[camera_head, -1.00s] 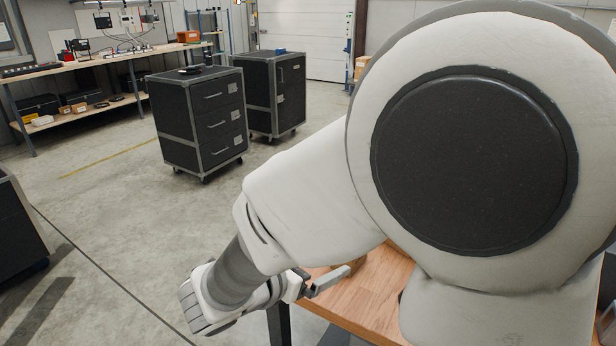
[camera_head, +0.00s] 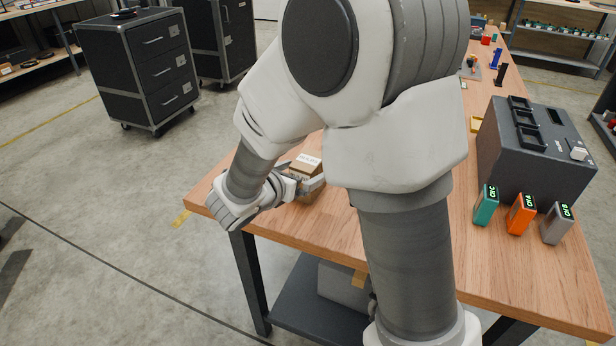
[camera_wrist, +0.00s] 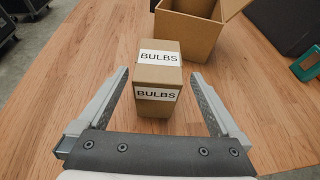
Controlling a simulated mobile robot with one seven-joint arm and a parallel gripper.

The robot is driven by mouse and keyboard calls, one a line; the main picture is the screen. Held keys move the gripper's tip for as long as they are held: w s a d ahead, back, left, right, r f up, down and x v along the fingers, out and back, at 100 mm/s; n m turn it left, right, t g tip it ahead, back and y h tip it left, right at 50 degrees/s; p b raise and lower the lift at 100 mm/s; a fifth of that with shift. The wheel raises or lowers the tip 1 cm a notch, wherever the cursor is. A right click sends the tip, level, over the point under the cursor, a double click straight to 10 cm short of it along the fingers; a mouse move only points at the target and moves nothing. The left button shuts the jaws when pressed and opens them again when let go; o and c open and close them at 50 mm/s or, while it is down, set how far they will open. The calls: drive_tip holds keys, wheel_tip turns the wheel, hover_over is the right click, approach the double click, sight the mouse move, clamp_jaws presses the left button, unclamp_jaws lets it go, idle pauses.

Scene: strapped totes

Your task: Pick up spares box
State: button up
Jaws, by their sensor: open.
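A small cardboard box (camera_wrist: 158,78) with white labels reading "BULBS" stands upright on the wooden table. No label reading spares shows. My gripper (camera_wrist: 160,75) is open, one finger on each side of this box, with a gap visible on both sides. In the head view, a small cardboard box (camera_head: 306,161) with a white label shows at my gripper (camera_head: 302,184), near the table's left end; my arm hides part of the area. A larger open cardboard box (camera_wrist: 190,32) stands just behind the labelled box in the wrist view.
The wooden table (camera_head: 350,232) also carries a dark grey case (camera_head: 520,160) and teal (camera_head: 486,206), orange (camera_head: 521,214) and grey (camera_head: 556,224) small units at right. Black wheeled drawer cabinets (camera_head: 140,68) stand on the floor. Table surface left of the labelled box is clear.

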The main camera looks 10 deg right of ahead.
drive_tip(key=x, duration=0.4)
drive_tip(key=shift+w+a, duration=0.1)
drive_tip(key=c, duration=1.6)
